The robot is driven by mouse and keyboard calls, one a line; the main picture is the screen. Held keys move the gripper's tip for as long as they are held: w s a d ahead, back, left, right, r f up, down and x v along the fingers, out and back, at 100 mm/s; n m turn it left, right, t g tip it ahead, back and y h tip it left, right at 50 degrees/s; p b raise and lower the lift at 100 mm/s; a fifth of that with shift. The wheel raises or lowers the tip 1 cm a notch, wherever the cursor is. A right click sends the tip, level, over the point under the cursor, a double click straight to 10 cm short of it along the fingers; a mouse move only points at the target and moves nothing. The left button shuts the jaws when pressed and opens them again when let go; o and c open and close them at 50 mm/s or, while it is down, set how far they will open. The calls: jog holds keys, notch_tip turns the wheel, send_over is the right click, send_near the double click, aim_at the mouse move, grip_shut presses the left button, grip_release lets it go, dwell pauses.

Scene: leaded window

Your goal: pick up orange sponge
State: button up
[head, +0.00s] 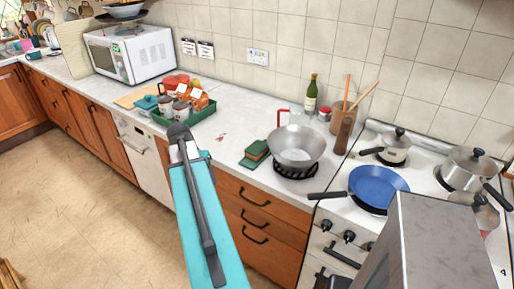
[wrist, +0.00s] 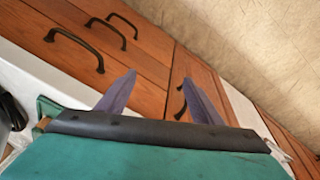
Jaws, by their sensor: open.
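A small block with a dark green top and an orange-brown side (head: 257,149), which looks like the orange sponge, lies on the white counter just left of the metal wok in the head view. A flat dark green piece lies at its front edge. My gripper (wrist: 160,76) is open in the wrist view, with two grey-purple fingers spread apart and nothing between them. Wooden drawer fronts with dark handles and the floor lie beyond the fingers. My teal arm reaches up the middle of the head view, left of the sponge.
The metal wok (head: 296,146) sits right of the sponge. A green bottle (head: 311,94) stands behind it. A green tray (head: 205,117) of jars is to the left. The stove holds a blue pan (head: 378,186) and pots.

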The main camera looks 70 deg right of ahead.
jog(key=s+d+r+m+p, duration=0.1)
jog(key=s+d+r, duration=0.3)
jog(key=r, duration=0.2)
jog(key=s+d+r+m+h+p, duration=0.1)
jog(key=s+d+r+m, duration=0.1)
jog(key=s+d+r, duration=0.2)
jog(key=s+d+r+m+h+p, duration=0.1)
jog(key=s+d+r, duration=0.3)
jog(key=r, duration=0.6)
jog(key=shift+s+r+m, duration=0.25)
jog(key=shift+s+m, duration=0.45)
jog(key=shift+s, duration=0.4)
jog(key=shift+d+f, duration=0.1)
jog(key=p, duration=0.2)
send_over(257, 147)
jog(key=a, duration=0.3)
jog(key=shift+w+d+f, duration=0.1)
jog(key=shift+w+f, duration=0.05)
jog(key=shift+f, duration=1.15)
jog(key=shift+w+f, duration=0.15)
jog(key=shift+f, duration=1.15)
jog(key=shift+w+d+f, duration=0.1)
jog(key=shift+w+f, duration=0.05)
jog(key=shift+f, duration=1.15)
jog(key=shift+p+x, duration=1.2)
jog(key=shift+x, duration=0.35)
jog(key=shift+p+x, duration=0.3)
jog(key=shift+x, duration=0.55)
jog(key=shift+s+f, duration=0.2)
